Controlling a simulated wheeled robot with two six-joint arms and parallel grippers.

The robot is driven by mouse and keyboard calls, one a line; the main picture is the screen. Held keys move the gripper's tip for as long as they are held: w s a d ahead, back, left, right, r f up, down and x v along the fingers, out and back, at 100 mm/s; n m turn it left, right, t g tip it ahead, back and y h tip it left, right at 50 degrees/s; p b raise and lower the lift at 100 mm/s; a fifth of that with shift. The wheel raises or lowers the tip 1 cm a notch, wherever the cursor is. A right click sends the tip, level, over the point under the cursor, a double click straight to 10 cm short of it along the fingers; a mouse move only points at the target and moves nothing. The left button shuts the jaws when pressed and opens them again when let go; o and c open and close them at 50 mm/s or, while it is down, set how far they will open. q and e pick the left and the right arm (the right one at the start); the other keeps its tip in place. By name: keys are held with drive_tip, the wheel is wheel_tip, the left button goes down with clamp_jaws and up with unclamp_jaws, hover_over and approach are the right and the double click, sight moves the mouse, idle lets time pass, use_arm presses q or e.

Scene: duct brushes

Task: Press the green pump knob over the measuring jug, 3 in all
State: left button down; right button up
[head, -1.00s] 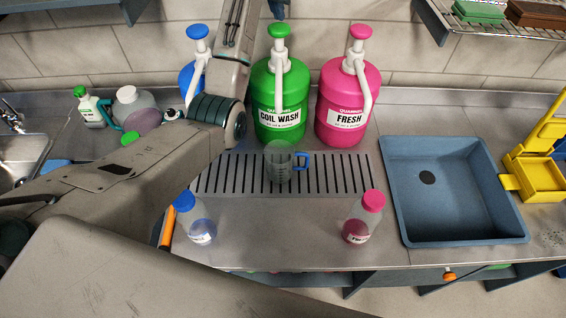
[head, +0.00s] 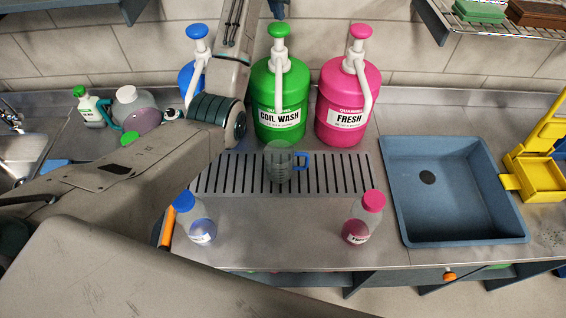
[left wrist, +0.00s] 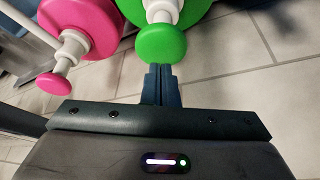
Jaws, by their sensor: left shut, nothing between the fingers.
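The green pump bottle (head: 280,85), labelled COIL WASH, stands at the back of the counter with its green knob (head: 279,30) on top. A clear measuring jug (head: 279,162) with a blue handle stands on the slotted drain grille in front of it, below the white spout. My right gripper is out of view.
A pink FRESH pump bottle (head: 348,95) stands right of the green one, and a blue pump bottle (head: 187,78) is partly behind my arm. Small bottles with blue (head: 196,218) and pink (head: 363,217) caps stand in front. A blue basin (head: 455,190) is at right.

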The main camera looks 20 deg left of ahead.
sight(277, 28)
use_arm(q)
drive_tip(key=shift+f, duration=0.2)
drive_tip(key=shift+s+f, duration=0.1)
drive_tip(key=shift+f, duration=2.55)
drive_tip(key=shift+r, duration=0.1)
drive_tip(key=shift+r, duration=2.7)
drive_tip(key=shift+f, duration=0.2)
